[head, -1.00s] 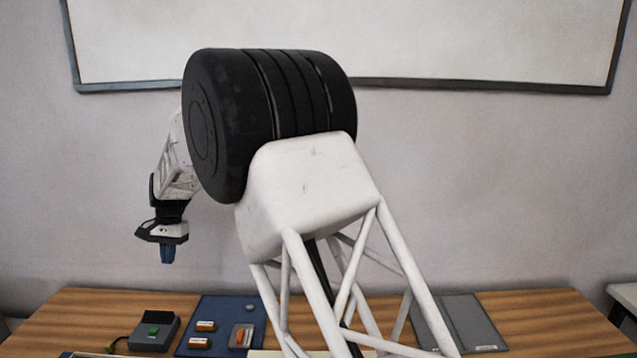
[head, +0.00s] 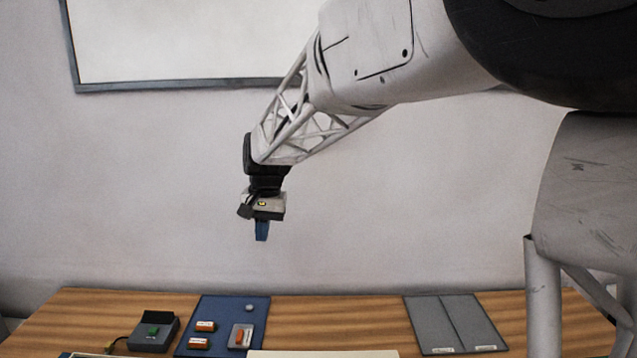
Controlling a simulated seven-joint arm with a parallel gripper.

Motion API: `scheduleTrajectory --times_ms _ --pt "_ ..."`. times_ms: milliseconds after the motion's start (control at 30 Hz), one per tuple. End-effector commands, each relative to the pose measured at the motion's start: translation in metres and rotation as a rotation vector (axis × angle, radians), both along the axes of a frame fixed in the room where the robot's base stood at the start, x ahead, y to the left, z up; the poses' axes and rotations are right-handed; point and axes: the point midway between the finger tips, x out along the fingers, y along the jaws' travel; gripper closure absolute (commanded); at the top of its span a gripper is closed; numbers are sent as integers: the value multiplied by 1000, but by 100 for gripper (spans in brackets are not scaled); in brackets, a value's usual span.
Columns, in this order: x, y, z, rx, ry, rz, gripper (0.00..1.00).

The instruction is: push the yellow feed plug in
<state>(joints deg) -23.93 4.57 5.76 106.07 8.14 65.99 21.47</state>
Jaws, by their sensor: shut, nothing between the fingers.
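I cannot make out the yellow feed plug or its socket. A short, thin yellowish cable (head: 115,342) runs from the left side of a dark grey box with a green button (head: 154,331); its far end is not clear. My gripper (head: 261,238) points down with its blue fingers together. It is empty and hangs in the air well above the table, in front of the wall.
A blue mat (head: 222,312) carries two small orange-and-white blocks, a grey plate with an orange part (head: 240,336) and a round grey knob (head: 249,308). A grey two-part mat (head: 455,323) lies right. Pale board (head: 323,354) edges the bottom. Wooden table (head: 340,315) between the mats is clear.

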Motion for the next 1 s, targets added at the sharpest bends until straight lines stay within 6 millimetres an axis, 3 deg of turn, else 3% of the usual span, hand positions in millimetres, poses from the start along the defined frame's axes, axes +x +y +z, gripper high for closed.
scheduleTrajectory --times_ms 100,400,1000 --pt "-18 -32 10 0 -24 -5 100" --pt "-65 -102 22 -5 -79 -9 100" --pt "-178 -217 21 -35 -189 -15 100"
